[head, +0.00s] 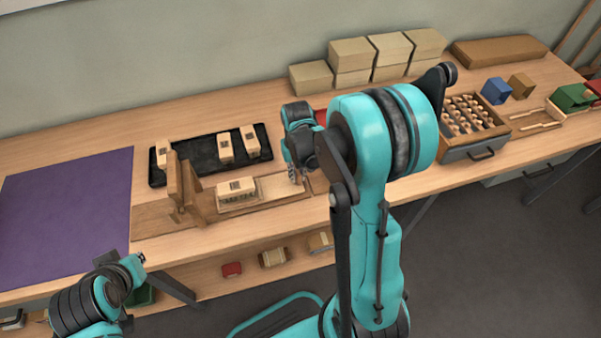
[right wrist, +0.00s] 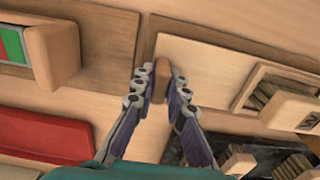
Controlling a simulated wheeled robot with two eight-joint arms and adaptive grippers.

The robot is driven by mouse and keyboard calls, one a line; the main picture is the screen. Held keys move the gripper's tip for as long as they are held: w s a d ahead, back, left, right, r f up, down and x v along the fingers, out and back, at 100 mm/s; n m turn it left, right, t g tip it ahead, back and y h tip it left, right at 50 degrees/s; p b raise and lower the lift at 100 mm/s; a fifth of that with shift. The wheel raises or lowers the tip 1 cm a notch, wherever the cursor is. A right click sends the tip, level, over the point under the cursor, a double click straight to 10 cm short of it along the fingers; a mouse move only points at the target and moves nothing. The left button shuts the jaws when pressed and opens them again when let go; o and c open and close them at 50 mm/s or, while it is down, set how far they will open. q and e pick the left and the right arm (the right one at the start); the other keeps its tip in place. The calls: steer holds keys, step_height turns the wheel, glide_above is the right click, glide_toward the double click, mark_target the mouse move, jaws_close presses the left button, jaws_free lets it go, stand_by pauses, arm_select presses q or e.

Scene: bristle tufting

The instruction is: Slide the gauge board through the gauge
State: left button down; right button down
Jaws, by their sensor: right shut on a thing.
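The gauge board (head: 283,186) is a pale flat board lying on a brown wooden base, to the right of the gauge. A brush block (head: 236,187) with bristles sits on its left part. The gauge (head: 182,188) is a pair of upright wooden pieces, left of the block and apart from it. My right gripper (head: 297,176) is at the board's right end. In the right wrist view, my right gripper (right wrist: 160,78) is shut on a small brown handle (right wrist: 159,88) on the board (right wrist: 205,72). My left gripper (head: 138,259) is small at the lower left, its jaws unclear.
A black tray (head: 190,176) with several blocks lies behind the gauge. A purple mat (head: 65,220) covers the left of the table. A red tray (right wrist: 45,138) shows in the right wrist view. A drawer box (head: 475,140) with several round pieces stands at the right.

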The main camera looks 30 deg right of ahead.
mark_target(226, 188)
steer(key=w+a, duration=0.1)
steer(key=a, duration=0.6)
steer(key=w+a, duration=0.2)
steer(key=a, duration=0.5)
steer(key=w+a, duration=0.2)
steer(key=a, duration=0.5)
steer(key=c, duration=1.5)
jaws_free()
steer(key=shift+c, duration=0.2)
steer(key=shift+r, duration=0.15)
step_height(226, 188, up, 12)
